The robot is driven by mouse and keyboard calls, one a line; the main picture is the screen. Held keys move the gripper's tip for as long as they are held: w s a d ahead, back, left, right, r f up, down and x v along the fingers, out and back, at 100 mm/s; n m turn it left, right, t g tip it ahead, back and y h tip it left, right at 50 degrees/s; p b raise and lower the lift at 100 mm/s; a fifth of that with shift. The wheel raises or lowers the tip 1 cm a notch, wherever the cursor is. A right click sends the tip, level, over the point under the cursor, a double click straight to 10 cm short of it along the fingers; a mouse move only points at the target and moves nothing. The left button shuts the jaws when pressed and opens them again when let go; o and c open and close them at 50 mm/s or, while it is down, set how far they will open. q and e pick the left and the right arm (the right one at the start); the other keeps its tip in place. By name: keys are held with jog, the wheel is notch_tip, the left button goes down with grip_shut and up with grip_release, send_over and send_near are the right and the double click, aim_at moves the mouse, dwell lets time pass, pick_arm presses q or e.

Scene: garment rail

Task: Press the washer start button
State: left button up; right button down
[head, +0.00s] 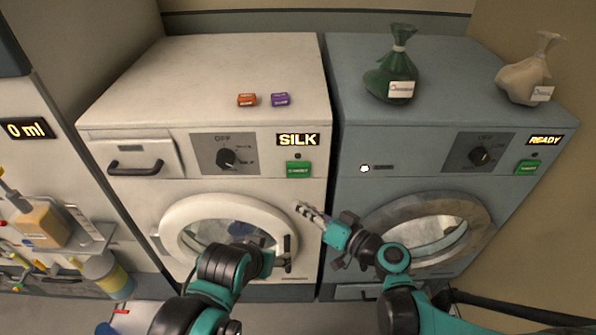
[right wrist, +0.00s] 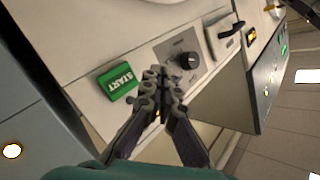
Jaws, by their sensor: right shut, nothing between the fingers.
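The white washer (head: 290,75) stands in the middle of the head view; its panel reads SILK (head: 298,140). Its green start button (head: 298,169) sits below that display. It also shows in the right wrist view (right wrist: 118,82), marked START, left of my gripper tips. My right gripper (head: 302,209) is shut and empty, in front of the washer and lower than the button in the head view; its fingers show in the right wrist view (right wrist: 163,78). My left gripper (head: 282,258) is by the round door (head: 190,212), partly hidden by its arm; its jaws are unclear.
A blue-grey machine (head: 350,75) reading READY stands to the right, with its own green button (head: 528,167). Green (head: 390,78) and beige (head: 525,82) sacks stand on it. Orange (head: 247,100) and purple (head: 280,99) boxes lie on the washer. A dial (head: 227,157) is left of the button.

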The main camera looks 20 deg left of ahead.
send_near(289, 172)
jog(key=shift+s+x, duration=0.1)
jog(key=shift+x, duration=1.1)
jog(key=shift+s+x, duration=0.15)
jog(key=shift+x, duration=1.05)
jog(key=shift+w+a+f, duration=0.1)
jog(key=shift+w+a, duration=0.05)
jog(key=shift+w+a+b, duration=0.1)
jog(key=shift+w+b, duration=0.15)
jog(key=shift+b, duration=0.05)
